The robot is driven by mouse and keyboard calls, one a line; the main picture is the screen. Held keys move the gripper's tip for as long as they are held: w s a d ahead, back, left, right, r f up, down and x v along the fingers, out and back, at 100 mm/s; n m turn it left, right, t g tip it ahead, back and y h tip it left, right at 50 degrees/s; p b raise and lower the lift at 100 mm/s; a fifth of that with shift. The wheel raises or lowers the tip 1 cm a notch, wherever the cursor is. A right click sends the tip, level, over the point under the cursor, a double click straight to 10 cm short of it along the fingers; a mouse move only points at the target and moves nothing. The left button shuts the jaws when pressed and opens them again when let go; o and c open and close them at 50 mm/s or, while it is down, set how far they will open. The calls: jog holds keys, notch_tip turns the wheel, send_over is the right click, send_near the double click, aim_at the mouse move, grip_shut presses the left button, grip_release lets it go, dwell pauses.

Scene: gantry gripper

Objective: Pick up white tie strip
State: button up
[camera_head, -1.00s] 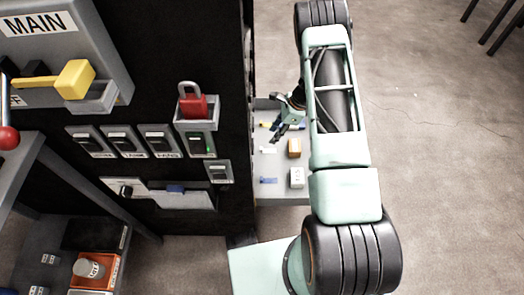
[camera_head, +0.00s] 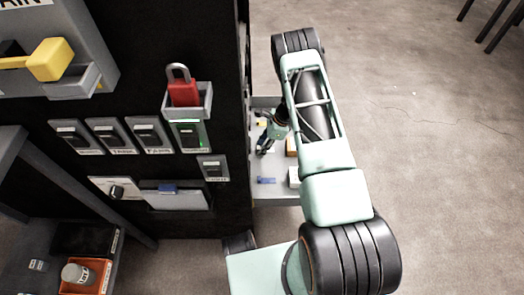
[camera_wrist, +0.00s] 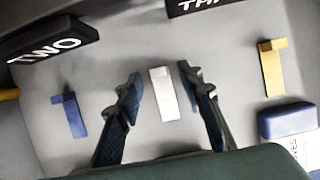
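The white tie strip (camera_wrist: 165,95) lies on the grey tray surface in the wrist view, with a small raised block at its far end. My gripper (camera_wrist: 158,82) is open and empty, its two dark fingers on either side of the strip in the picture. Whether the fingers are down at the strip's height I cannot tell. In the head view my gripper (camera_head: 266,146) is over the grey tray (camera_head: 275,190) beside the black cabinet. The white strip is not clear to see there.
A blue strip (camera_wrist: 69,116) lies left of the white one and a yellow strip (camera_wrist: 272,68) right. Black labels "TWO" (camera_wrist: 55,50) and another (camera_wrist: 200,4) stand at the back. A blue-topped block (camera_wrist: 287,121) is at the right. The black cabinet (camera_head: 215,215) borders the tray's left.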

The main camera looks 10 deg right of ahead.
jog(key=c, duration=0.8)
jog(key=shift+r, duration=0.1)
jog(key=shift+c, duration=0.2)
